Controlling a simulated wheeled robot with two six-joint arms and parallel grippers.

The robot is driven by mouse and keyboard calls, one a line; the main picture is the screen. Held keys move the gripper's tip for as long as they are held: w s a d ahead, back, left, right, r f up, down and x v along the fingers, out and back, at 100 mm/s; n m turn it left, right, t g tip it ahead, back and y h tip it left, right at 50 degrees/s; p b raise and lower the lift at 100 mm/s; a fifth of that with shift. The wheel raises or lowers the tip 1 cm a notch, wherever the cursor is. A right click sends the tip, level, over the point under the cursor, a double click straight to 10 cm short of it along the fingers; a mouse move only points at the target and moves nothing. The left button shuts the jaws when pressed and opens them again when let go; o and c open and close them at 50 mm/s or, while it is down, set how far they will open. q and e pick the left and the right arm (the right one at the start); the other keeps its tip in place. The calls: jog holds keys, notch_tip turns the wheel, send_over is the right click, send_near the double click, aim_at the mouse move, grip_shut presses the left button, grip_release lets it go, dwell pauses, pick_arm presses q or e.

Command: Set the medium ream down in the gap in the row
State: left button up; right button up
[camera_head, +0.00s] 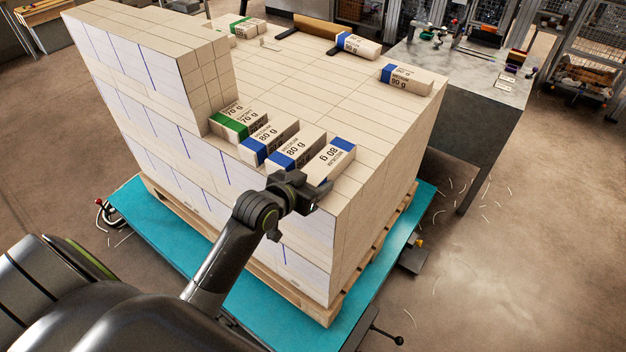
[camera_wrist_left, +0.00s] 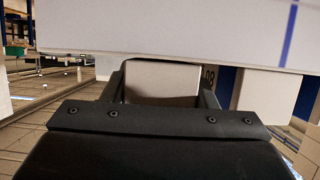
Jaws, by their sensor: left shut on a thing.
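A medium ream (camera_head: 330,161) with a blue band and an 80 g label reading the other way round is at the near right end of the row in the head view. My left gripper (camera_head: 306,188) is shut on its near end; its plain end face shows between the fingers in the left wrist view (camera_wrist_left: 162,80). I cannot tell whether it rests on the stack or hangs just above. Left of it in the row are two blue-banded 80 g reams, one nearer (camera_head: 299,148) and one farther (camera_head: 268,137), then a green-banded 70 g ream (camera_head: 236,119). My right gripper is not in view.
The row runs along the near edge of the pallet stack (camera_head: 360,110), beside a taller block of reams (camera_head: 150,60). Blue-banded reams (camera_head: 406,78) (camera_head: 358,45) lie at the far edge. A grey workbench (camera_head: 475,75) stands beyond. The stack's top middle is clear.

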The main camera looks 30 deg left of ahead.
pick_arm(q)
jog(key=shift+f, duration=0.1)
jog(key=o, duration=1.2)
jog(key=shift+s+r, duration=0.2)
jog(key=v, duration=1.1)
jog(key=shift+s, duration=0.3)
jog(key=shift+a, duration=0.1)
